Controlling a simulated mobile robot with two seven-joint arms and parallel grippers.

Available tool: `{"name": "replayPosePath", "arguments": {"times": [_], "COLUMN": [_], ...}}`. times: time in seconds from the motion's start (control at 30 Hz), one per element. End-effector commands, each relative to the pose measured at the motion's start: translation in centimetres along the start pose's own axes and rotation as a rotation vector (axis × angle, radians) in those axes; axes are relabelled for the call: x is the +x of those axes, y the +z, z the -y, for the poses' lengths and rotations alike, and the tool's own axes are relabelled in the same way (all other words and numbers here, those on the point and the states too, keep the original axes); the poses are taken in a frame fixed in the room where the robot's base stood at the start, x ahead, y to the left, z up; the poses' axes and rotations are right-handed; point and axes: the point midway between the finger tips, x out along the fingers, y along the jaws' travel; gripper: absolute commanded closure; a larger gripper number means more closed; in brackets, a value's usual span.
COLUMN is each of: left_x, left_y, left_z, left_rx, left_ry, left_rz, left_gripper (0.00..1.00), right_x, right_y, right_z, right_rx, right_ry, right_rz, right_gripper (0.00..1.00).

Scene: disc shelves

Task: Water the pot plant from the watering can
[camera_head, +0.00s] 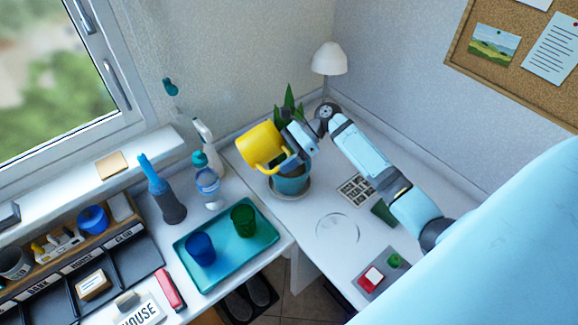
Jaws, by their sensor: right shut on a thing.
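The yellow watering can (257,146) is in the air at the centre, tilted, above the back corner of the white desk. My right gripper (291,160) is shut on it, at its right side. The pot plant's green leaves (288,103) show behind the can and the gripper. Its blue-teal pot (292,184) stands on a saucer on the desk below them. The middle of the plant is hidden by the can and my gripper. I cannot make out the can's spout or any water. My left gripper is not in view.
A white lamp (329,60) stands behind the plant. A teal tray (215,276) holds a blue cup (201,249) and a green cup (243,220).

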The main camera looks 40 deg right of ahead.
Motion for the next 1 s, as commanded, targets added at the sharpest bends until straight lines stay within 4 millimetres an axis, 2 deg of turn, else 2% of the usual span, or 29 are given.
{"name": "replayPosePath", "arguments": {"times": [1.0], "left_x": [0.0], "left_y": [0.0], "left_z": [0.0], "left_rx": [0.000], "left_ry": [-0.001], "left_rz": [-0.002], "left_gripper": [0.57], "right_x": [-1.2], "right_y": [1.6], "right_z": [-0.1], "right_rx": [-0.004], "right_ry": [0.001], "right_rz": [0.027], "right_gripper": [0.76]}}
